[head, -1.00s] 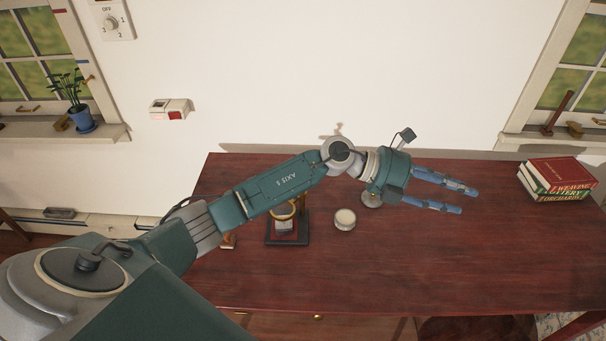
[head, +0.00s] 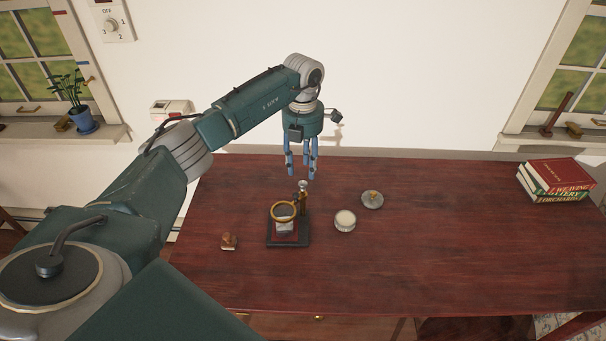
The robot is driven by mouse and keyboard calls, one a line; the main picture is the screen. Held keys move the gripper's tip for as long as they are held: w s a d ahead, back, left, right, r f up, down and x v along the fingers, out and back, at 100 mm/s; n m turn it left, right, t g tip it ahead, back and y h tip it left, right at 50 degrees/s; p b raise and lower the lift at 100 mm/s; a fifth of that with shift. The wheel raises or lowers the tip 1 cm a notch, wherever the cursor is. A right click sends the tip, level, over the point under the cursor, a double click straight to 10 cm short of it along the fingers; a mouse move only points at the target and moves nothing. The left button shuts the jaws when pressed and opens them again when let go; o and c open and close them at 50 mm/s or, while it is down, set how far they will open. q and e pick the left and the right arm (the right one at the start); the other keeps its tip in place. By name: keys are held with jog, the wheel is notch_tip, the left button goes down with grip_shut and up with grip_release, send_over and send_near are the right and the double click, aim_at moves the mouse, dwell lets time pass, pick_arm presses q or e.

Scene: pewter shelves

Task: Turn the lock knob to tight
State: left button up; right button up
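A magnifier stand (head: 288,242) with a dark base and a brass ring lens stands on the dark red desk (head: 440,240). At its back right a brass post rises, with a small silvery knob (head: 303,184) at the top, which looks like the lock knob. Its markings are too small to read. My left gripper (head: 301,176) points down, just above and behind the knob in the picture. Its blue fingers are apart with nothing seen between them. I cannot tell whether a fingertip touches the knob. My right gripper is not in view.
A small wooden stamp-like piece (head: 229,242) is left of the stand. A round pale-topped tin (head: 345,220) and a grey dish with a brass piece (head: 372,203) are to its right. Books (head: 556,180) lie at the far right. The desk's middle right is clear.

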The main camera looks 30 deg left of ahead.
aim_at(303, 182)
pick_arm(q)
jog(key=shift+f+p, duration=0.5)
jog(key=shift+f, duration=2.15)
grip_shut()
